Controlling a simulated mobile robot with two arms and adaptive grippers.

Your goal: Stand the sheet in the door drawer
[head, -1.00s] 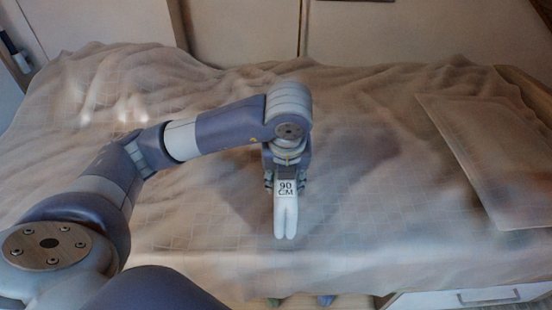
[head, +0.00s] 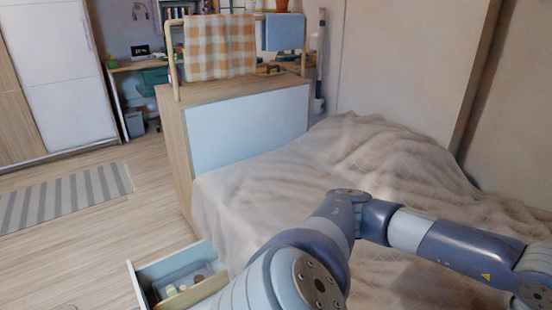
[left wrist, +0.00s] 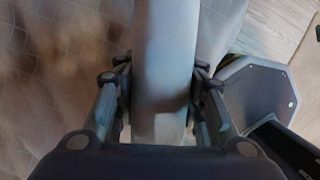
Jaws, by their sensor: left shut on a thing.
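My left gripper (left wrist: 161,88) shows in the left wrist view, its fingers pressed on both sides of the folded white sheet (left wrist: 163,45). The sheet runs up out of the top of that view, so its far end is cut off. In the head view my left arm reaches to the right over the bed, and the gripper and sheet are outside the picture. An open drawer (head: 172,263) sticks out from the bed's side at the lower left of the head view, with small items inside. My right gripper is not in view.
A beige blanket (head: 370,150) covers the bed. A wooden cabinet (head: 250,128) stands at its end, with a rail carrying a checked cloth (head: 218,45) and a blue cloth (head: 284,31). Open floor with a striped rug (head: 65,198) lies to the left.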

